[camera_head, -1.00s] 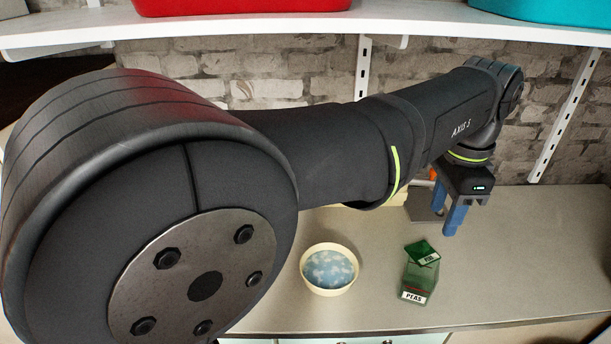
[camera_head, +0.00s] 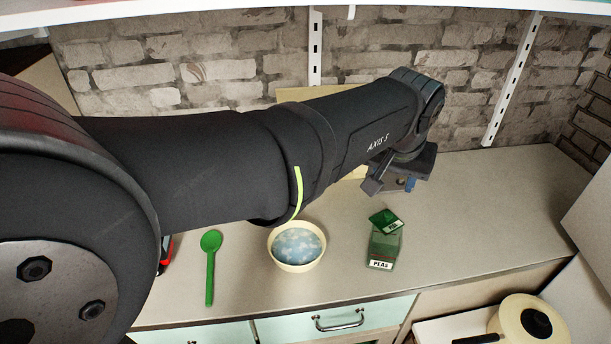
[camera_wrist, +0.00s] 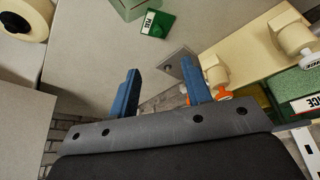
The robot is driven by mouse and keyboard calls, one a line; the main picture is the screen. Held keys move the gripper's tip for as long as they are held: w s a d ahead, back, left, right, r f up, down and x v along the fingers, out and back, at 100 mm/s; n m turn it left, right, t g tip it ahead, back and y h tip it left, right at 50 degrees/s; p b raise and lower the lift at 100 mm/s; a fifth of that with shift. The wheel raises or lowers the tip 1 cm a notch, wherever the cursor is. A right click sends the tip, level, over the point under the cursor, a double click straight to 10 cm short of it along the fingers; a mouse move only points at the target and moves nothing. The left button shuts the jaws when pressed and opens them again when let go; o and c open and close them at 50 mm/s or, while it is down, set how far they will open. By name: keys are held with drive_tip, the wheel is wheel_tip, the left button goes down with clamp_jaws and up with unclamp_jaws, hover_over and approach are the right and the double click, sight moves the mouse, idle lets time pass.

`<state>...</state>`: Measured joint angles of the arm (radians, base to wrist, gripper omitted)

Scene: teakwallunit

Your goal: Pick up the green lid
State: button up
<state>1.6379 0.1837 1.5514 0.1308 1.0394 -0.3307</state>
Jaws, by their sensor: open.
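The dark green lid (camera_head: 386,220) has a white label and sits at the back edge of a clear green container (camera_head: 386,246) labelled PEAS on the counter. I cannot tell whether it rests on the container or lies behind it. In the wrist view the lid (camera_wrist: 157,24) is at the top, beside the container (camera_wrist: 128,7), which is cut off by the edge. My gripper (camera_wrist: 158,70) is open and empty, its blue fingers apart and short of the lid. In the head view my gripper (camera_head: 411,185) is behind and right of the lid, its fingers mostly hidden.
A cream bowl of blue-white contents (camera_head: 297,247) and a green spoon (camera_head: 210,268) lie left of the container. A metal plate (camera_wrist: 180,66) and a cream rack with pale jars (camera_wrist: 240,57) stand near my fingers. The counter right of the container is clear.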

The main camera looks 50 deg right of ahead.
hover_over(388, 214)
drive_tip(key=a, duration=0.3)
wheel_tip(388, 214, down, 11)
drive_tip(key=shift+s+d+f, duration=0.1)
drive_tip(key=shift+d, duration=0.05)
drive_tip(key=shift+s+d+x, duration=0.1)
drive_tip(key=shift+x, duration=1.25)
drive_tip(key=shift+s+d+x, duration=0.15)
drive_tip(key=shift+x, duration=1.15)
clamp_jaws()
